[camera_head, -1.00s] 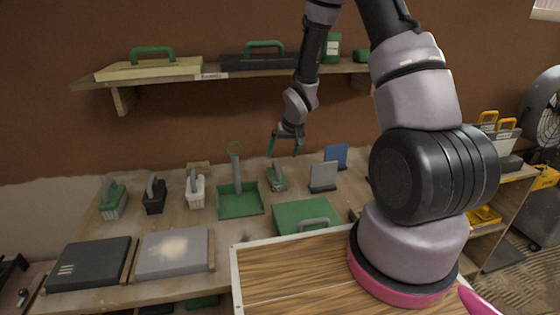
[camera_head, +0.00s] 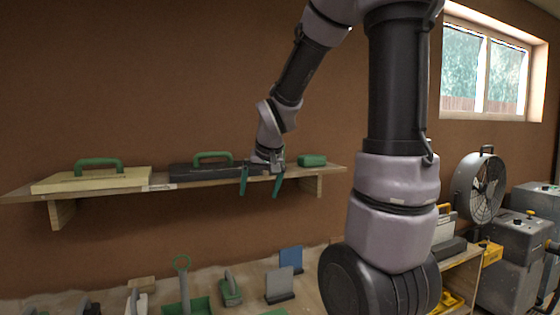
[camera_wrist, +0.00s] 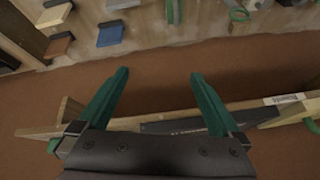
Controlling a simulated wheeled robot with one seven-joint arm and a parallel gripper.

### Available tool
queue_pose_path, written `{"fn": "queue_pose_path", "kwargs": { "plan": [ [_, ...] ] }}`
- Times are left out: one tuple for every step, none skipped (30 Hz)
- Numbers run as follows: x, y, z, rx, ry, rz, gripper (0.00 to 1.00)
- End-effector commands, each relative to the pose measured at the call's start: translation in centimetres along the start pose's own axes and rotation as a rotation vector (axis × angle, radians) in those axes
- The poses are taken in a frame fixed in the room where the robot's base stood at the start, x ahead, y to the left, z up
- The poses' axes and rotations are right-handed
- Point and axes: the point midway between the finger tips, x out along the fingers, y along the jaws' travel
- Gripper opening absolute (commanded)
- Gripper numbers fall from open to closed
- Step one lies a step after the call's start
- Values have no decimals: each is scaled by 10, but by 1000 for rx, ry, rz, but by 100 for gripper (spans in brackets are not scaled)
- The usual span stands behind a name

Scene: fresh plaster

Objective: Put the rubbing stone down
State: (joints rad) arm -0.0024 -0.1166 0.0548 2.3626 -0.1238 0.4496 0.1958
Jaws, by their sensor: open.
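My gripper (camera_head: 259,194) is open and empty, its green fingers pointing down in front of the wall shelf (camera_head: 110,187) near its right part. In the wrist view my gripper (camera_wrist: 159,74) also has nothing between its fingers, and the shelf edge runs behind them. I cannot tell for certain which tool is the rubbing stone. A small block with a grey handle and green body (camera_head: 231,290) stands on the bench below. A green block (camera_head: 312,160) lies at the shelf's right end.
A cream float with a green handle (camera_head: 92,180) and a dark one (camera_head: 205,170) lie on the shelf. Below stand a blue float (camera_head: 291,258) and a grey float (camera_head: 279,284). A fan (camera_head: 480,188) and grey cases (camera_head: 517,245) are at right. The wall above the shelf is clear.

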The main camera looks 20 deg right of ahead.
Motion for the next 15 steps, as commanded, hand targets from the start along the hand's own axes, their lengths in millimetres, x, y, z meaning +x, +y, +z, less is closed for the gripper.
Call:
{"fn": "queue_pose_path", "kwargs": {
  "plan": [
    [-24, 2, 4, 19, 17, -9, 100],
    [-36, 3, 8, 30, 21, -14, 100],
    [-52, 5, 13, 44, 27, -22, 100],
    [-63, 6, 18, 53, 31, -29, 100],
    [-73, 6, 23, 64, 34, -36, 100],
    [-88, 7, 30, 77, 38, -48, 100],
    [-98, 8, 36, 85, 42, -57, 100],
    [-108, 8, 42, 95, 45, -67, 100],
    [-120, 9, 50, 105, 47, -81, 100],
    [-128, 9, 56, 114, 49, -92, 100],
    [-136, 9, 62, 121, 51, -103, 100],
    [-146, 9, 70, 128, 54, -117, 100],
    [-152, 10, 76, 134, 56, -126, 100],
    [-157, 9, 81, 139, 56, -136, 100],
    [-164, 9, 86, 143, 57, -147, 100]
  ]
}}
